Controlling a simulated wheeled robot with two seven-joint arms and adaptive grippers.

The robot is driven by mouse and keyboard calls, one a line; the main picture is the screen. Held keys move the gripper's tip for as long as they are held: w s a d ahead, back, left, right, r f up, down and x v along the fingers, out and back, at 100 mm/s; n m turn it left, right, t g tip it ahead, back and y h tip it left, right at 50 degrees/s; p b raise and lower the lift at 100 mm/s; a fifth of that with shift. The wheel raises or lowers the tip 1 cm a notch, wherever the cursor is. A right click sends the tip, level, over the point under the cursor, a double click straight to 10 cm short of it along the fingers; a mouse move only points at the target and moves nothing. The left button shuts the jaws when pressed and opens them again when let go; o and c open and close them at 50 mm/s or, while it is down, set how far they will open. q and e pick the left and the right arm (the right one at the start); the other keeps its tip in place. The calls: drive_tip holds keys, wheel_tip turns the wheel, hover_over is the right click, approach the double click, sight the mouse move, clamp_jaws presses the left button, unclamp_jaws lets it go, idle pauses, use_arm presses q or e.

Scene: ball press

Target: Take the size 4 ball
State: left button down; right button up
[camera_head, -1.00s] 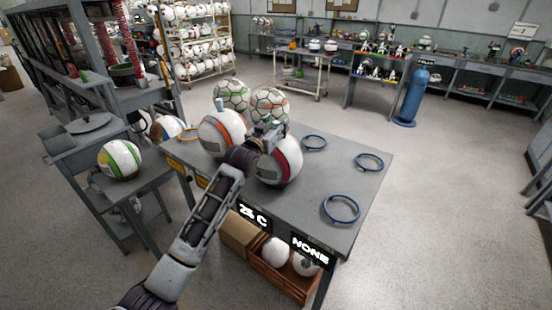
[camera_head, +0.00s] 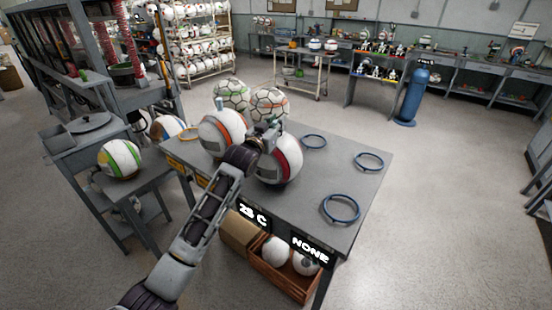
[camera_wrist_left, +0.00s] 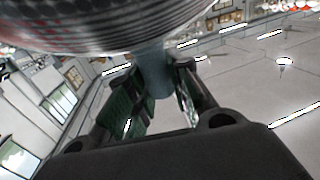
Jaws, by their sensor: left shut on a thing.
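A white ball with a dark red stripe (camera_head: 285,165) rests on the grey table (camera_head: 290,215). My left gripper (camera_head: 268,131) is at the top of this ball. In the left wrist view, my left gripper (camera_wrist_left: 158,88) has its green-padded fingers shut around a blue-grey peg (camera_wrist_left: 152,70) at the ball's surface (camera_wrist_left: 110,25). Beside it, a white ball with an orange stripe (camera_head: 222,132) carries a light blue peg. A green-lined ball (camera_head: 231,92) and an orange-lined ball (camera_head: 268,103) stand behind. No size marks are readable. My right gripper is out of view.
Blue rings lie on the table's right half (camera_head: 341,208), which is otherwise clear. Signs reading "NONE" (camera_head: 310,250) and a temperature hang on the front edge. A side stand at the left holds a green-striped ball (camera_head: 120,159). A crate with balls (camera_head: 278,277) sits below.

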use_arm(q)
drive_tip(key=shift+r, duration=0.1)
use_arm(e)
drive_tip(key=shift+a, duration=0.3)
use_arm(q)
drive_tip(key=shift+r, duration=0.1)
drive_tip(key=shift+r, duration=0.5)
wheel_tip(320, 180, up, 8)
drive_tip(key=shift+f+b, duration=0.25)
drive_tip(key=shift+b, duration=0.15)
drive_tip(key=shift+r, duration=0.65)
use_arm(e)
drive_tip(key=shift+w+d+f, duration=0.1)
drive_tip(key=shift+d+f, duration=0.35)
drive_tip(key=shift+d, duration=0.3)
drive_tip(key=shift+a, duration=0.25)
